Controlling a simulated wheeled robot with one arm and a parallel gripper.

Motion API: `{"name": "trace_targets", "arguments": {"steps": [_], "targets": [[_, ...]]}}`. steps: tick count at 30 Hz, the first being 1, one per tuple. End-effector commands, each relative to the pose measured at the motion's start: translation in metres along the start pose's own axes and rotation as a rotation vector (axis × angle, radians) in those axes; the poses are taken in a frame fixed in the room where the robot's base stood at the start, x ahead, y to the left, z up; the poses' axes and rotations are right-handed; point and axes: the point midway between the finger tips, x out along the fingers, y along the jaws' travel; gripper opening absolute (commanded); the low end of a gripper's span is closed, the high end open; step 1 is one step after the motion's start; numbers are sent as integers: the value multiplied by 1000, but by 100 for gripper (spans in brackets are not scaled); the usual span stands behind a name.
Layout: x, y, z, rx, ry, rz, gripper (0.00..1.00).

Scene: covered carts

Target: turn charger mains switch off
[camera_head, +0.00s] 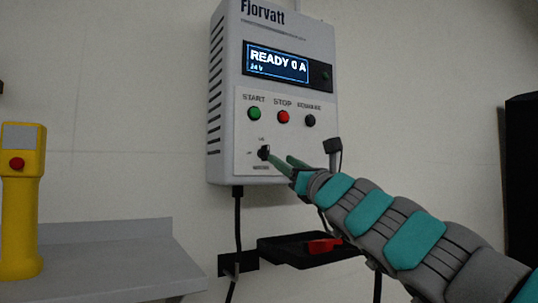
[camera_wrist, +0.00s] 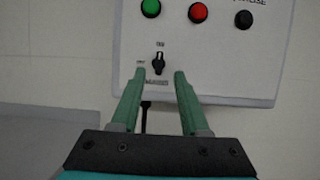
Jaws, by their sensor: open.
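The charger (camera_head: 228,100) is a grey-white box on the wall, marked Fjorvatt, with a lit display (camera_head: 276,63) reading READY 0 A, 24 V. Its mains switch (camera_head: 264,153) is a small black rotary knob low on the front panel. The knob also shows in the wrist view (camera_wrist: 158,64), its pointer roughly upright towards the upper label. My gripper (camera_head: 279,158) is at the lower front of the charger, its green fingers pointing at the knob. In the wrist view my gripper (camera_wrist: 155,82) is open, with the knob just beyond and between its fingertips. Contact cannot be told.
Green (camera_head: 254,113), red (camera_head: 283,117) and black (camera_head: 310,121) buttons sit above the knob. A black shelf (camera_head: 285,252) with a red-handled item (camera_head: 324,245) is below. A yellow handset (camera_head: 20,200) stands on a grey ledge (camera_head: 110,262) at left. Cables hang below the charger.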

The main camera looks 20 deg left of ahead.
Motion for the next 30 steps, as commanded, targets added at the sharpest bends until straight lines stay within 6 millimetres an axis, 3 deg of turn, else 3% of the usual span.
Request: {"name": "trace_targets", "arguments": {"steps": [18,30], "targets": [[61,0,2,-3,3,-2,45],[77,1,-1,0,2,2,45]]}}
